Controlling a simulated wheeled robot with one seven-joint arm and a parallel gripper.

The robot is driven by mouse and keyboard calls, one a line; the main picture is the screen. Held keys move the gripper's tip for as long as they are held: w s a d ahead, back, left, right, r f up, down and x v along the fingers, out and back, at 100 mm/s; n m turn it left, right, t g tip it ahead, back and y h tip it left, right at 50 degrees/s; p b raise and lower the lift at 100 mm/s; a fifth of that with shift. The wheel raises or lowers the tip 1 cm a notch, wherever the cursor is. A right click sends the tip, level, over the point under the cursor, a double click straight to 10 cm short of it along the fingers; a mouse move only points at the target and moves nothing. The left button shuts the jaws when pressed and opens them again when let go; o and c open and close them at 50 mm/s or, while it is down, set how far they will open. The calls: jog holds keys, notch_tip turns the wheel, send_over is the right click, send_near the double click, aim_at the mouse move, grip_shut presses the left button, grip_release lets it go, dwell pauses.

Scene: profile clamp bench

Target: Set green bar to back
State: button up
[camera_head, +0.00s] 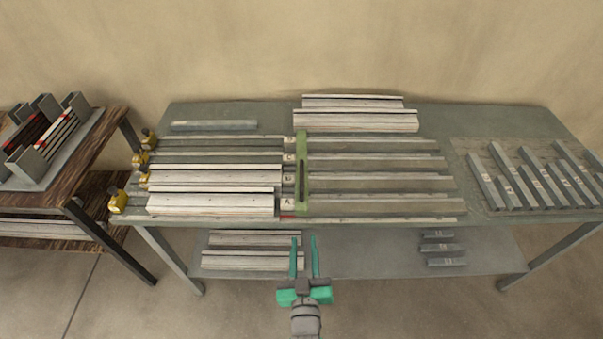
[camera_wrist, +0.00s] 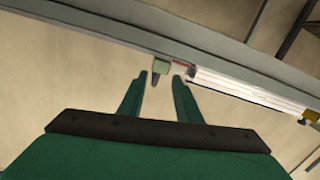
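The green bar (camera_head: 302,178) lies front to back across the rails on the bench, just right of the label tiles, with a dark slot in its front half. In the wrist view a green end piece (camera_wrist: 161,67), seemingly the bar's front end, shows just beyond my fingertips. My gripper (camera_head: 304,240) is in front of the bench's front edge, fingers pointing toward the bench. It is open and empty, its two fingers apart, in line with the bar. In the wrist view my gripper (camera_wrist: 159,78) has nothing between its fingers that I can see touching them.
White profiles (camera_head: 210,203) lie left of the bar, with yellow clamps (camera_head: 118,201) at their left ends. More white profiles (camera_head: 355,121) lie at the back. A lower shelf (camera_head: 370,250) and a side table (camera_head: 85,165) are near.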

send_near(302, 163)
jog(key=shift+t, duration=0.4)
jog(key=w, duration=0.3)
jog(key=w+f, duration=0.1)
jog(key=w, duration=0.2)
jog(key=shift+w+a+f, duration=0.15)
jog(key=shift+w+f, duration=0.05)
jog(key=shift+w, duration=0.05)
grip_shut()
